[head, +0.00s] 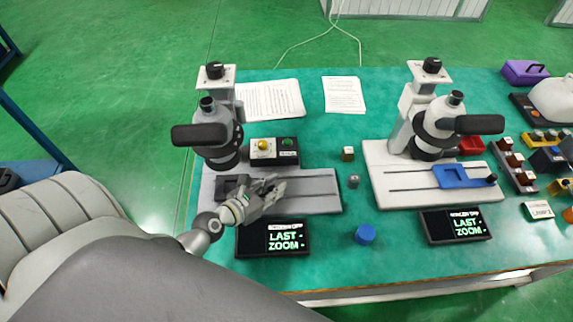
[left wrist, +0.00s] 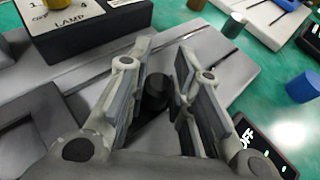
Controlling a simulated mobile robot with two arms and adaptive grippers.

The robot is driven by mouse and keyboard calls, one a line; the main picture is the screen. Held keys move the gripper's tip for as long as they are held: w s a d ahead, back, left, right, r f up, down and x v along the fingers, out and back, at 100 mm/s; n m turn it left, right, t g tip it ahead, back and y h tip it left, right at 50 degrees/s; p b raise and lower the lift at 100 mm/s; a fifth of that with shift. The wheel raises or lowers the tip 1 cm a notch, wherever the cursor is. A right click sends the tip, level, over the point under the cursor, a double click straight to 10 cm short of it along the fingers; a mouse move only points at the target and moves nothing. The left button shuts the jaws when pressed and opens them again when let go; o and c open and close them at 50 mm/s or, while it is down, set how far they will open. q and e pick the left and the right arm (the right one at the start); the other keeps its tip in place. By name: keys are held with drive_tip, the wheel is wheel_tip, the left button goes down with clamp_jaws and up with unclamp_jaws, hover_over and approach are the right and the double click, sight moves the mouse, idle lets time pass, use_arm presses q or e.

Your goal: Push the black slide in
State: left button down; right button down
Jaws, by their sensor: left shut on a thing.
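The black slide (head: 230,186) lies on the grey base of the left microscope (head: 215,132), with its frame under and just in front of the scope. In the left wrist view its black knob (left wrist: 157,92) stands between my finger pads. My left gripper (head: 272,188) is over the base, to the right of the slide's frame, and is shut on the knob. The gripper partly hides the slide in the head view. Grooves run along the base (head: 316,188) to the right of the gripper. My right gripper is not in view.
A lamp switch box (head: 274,151) stands close behind the gripper. A dark display (head: 272,238) lies in front of the base. A blue cap (head: 365,234) and small cylinders stand to the right. A second microscope (head: 437,125) with a blue slide (head: 462,175) stands further right.

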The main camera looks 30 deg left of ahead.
use_arm(q)
drive_tip(key=shift+s+a+f, duration=0.1)
drive_tip(key=shift+s+f, duration=0.15)
drive_tip(key=shift+f, duration=0.15)
drive_tip(key=c, duration=1.3)
unclamp_jaws()
drive_tip(key=shift+s+a, duration=0.1)
drive_tip(key=v, duration=0.8)
drive_tip(key=shift+s+r, duration=0.1)
drive_tip(key=shift+r, duration=0.3)
drive_tip(key=shift+v, duration=1.15)
drive_tip(key=shift+s+a+r, duration=0.15)
drive_tip(key=shift+s+r, duration=0.1)
drive_tip(key=shift+s, duration=0.2)
